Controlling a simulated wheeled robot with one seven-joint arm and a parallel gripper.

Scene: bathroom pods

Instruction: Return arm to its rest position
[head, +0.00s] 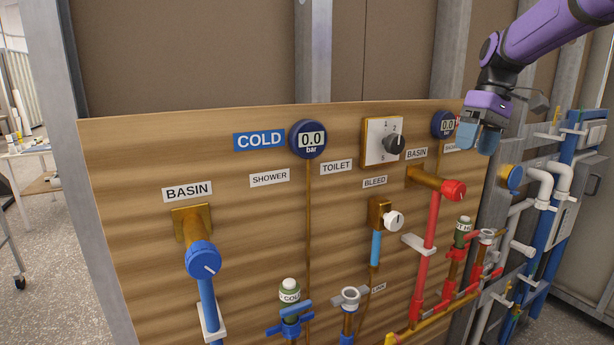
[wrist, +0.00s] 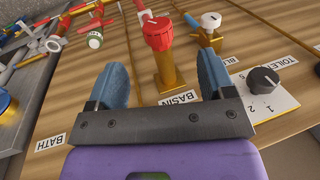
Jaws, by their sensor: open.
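My gripper (head: 479,136) hangs from my purple arm at the upper right of the head view, in front of the right end of the wooden board (head: 240,210). In the wrist view my gripper (wrist: 168,88) shows two blue fingers spread apart with nothing held between them. The red basin knob (wrist: 158,34) appears beyond and between the fingers there, apart from them. In the head view the red basin knob (head: 453,190) is below and left of my gripper. My gripper partly covers the board's upper right labels.
A black selector knob (head: 394,145) and two round gauges, one the cold gauge (head: 308,139), sit along the board's top. A blue basin knob (head: 203,260) projects at left. Blue and white pipes (head: 555,190) stand to the right. A metal post (head: 85,150) edges the board at left.

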